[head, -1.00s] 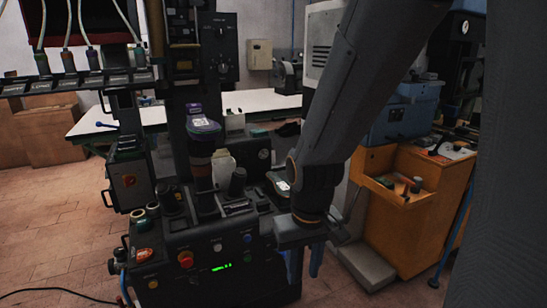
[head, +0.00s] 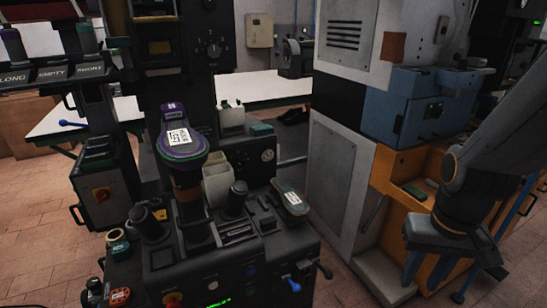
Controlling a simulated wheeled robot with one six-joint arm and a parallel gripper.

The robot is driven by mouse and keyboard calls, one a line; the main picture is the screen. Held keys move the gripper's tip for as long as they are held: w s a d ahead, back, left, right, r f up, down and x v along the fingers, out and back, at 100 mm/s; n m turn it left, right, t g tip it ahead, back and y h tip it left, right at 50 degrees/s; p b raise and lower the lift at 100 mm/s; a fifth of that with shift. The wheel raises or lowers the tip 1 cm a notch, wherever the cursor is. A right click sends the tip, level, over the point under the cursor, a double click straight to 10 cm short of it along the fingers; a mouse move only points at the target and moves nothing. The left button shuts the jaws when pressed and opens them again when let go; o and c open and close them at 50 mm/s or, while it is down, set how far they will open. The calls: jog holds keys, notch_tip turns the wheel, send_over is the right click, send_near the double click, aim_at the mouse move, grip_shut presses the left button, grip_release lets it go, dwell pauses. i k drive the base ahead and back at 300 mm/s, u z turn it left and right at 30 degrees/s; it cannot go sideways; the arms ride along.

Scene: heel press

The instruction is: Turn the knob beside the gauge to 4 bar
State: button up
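My gripper (head: 425,272) hangs at the lower right, away from the press and gauge. Its blue fingers are apart with nothing between them.
The press front carries buttons, a green display (head: 218,303) and a blue-tipped lever (head: 294,285). A dark shoe form with a purple rim (head: 183,147) stands on the press. A grey cabinet (head: 338,185) and an orange bench (head: 392,205) stand on the right.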

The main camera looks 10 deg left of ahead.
aim_at(240, 163)
jog(key=u, duration=0.25)
jog(key=i, duration=0.85)
jog(key=u, duration=0.5)
